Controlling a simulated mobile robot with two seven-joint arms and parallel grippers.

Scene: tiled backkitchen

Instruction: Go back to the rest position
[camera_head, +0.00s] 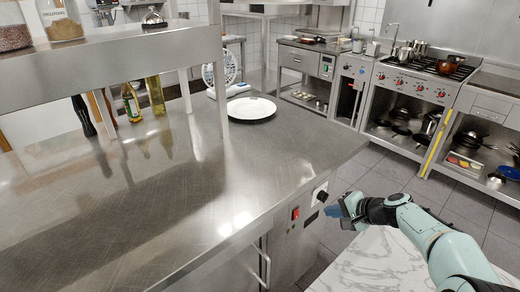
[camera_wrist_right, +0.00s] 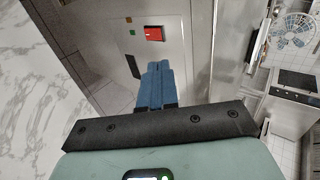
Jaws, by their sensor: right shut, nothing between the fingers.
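My right gripper (camera_head: 334,210) shows at the lower right of the head view, with its pale green arm coming in from the bottom right corner. It is beside the front corner of the steel counter (camera_head: 190,215), close to the panel with a red switch and a black knob. In the right wrist view its blue fingers (camera_wrist_right: 155,85) are together, with nothing between them. Behind them is the panel with the red switch (camera_wrist_right: 154,34). My left gripper is not in view.
A white plate (camera_head: 251,108) lies on the counter, with a white fan (camera_head: 222,72) behind it. Bottles (camera_head: 155,96) stand under the steel shelf (camera_head: 130,55). A white marble surface (camera_head: 375,262) is below my right arm. Stoves (camera_head: 415,85) stand at the back right, across a tiled floor.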

